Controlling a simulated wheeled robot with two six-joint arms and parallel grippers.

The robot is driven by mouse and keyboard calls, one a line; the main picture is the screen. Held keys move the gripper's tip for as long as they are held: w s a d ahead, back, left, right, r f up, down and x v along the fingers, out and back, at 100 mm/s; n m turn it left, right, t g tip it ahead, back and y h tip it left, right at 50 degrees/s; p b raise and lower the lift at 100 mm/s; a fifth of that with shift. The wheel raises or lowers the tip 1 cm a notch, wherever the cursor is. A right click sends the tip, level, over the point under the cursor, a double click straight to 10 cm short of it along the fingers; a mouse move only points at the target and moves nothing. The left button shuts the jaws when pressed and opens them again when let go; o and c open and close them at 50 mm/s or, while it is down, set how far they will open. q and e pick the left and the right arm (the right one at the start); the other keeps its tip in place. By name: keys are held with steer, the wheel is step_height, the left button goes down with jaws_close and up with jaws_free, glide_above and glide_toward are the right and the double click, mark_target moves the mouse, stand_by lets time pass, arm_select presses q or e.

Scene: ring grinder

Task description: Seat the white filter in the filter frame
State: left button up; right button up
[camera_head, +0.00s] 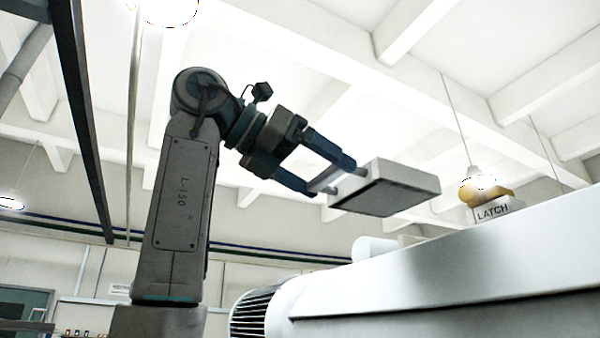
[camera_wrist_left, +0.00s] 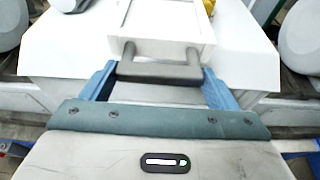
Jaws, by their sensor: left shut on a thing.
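The white filter (camera_head: 400,180) is a flat box with a grey underside, held up in the air, slightly tilted in the head view. My left gripper (camera_head: 338,179) is shut on its handle at the near end. In the left wrist view the filter (camera_wrist_left: 163,22) lies ahead of the blue fingers, with its dark handle (camera_wrist_left: 160,70) between them. I cannot make out the filter frame in either view. My right gripper is not in view.
A large white machine housing (camera_head: 450,262) fills the lower right, below the filter. Open air surrounds the filter.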

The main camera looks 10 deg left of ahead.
mark_target(336, 186)
arm_select(q)
steer(key=shift+w+d, duration=0.35)
steer(key=shift+w, duration=0.05)
steer(key=shift+w+f, duration=0.15)
steer(key=shift+w, duration=0.9)
steer(key=shift+w+d+p, duration=0.4)
steer(key=shift+w+p, duration=0.1)
steer(key=shift+s+d, duration=0.1)
steer(key=shift+d, duration=0.6)
steer(key=shift+w, duration=0.25)
steer(key=shift+a, duration=0.2)
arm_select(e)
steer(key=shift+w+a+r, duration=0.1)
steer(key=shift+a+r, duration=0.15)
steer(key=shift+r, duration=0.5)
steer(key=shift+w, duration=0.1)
